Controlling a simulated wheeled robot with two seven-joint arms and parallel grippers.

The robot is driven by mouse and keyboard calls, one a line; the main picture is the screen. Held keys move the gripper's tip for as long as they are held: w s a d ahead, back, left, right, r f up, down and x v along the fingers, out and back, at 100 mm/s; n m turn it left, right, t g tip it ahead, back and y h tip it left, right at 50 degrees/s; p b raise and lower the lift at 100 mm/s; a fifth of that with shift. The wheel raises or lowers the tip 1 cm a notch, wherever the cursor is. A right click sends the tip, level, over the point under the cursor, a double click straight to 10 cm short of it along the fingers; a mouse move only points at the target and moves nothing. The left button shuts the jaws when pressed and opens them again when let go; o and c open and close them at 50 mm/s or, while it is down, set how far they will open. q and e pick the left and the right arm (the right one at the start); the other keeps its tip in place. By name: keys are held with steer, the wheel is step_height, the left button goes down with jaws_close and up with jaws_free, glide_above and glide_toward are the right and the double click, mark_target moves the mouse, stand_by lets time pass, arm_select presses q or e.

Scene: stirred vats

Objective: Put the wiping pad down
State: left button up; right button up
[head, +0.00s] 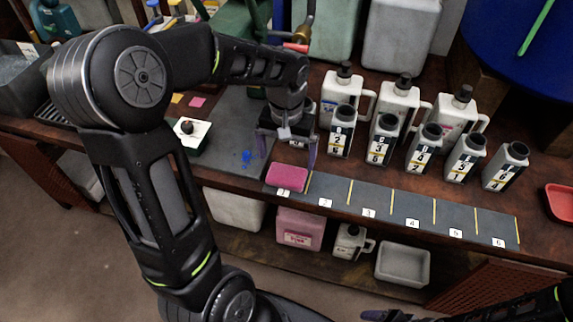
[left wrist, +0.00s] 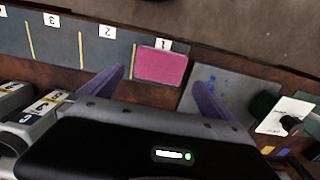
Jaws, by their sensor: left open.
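The pink wiping pad (head: 287,177) lies flat on the dark strip (head: 378,203), in the section at its left end by label 1. In the left wrist view the pad (left wrist: 161,66) shows in full, just beyond the fingertips and between them. My left gripper (head: 286,152) is open and empty, right behind the pad, with one purple finger to either side; it appears apart from the pad. The fingers also show in the left wrist view (left wrist: 160,82). Part of my right gripper (head: 376,315) shows at the bottom edge; its jaws cannot be made out.
Several numbered bottles (head: 388,138) stand behind the strip, close to the right of my left gripper. Strip sections 2 to 6 are bare.

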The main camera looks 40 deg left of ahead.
mark_target(286, 174)
arm_select(q)
step_height(286, 174, up, 5)
steer(key=shift+r, duration=0.2)
stand_by(0.9)
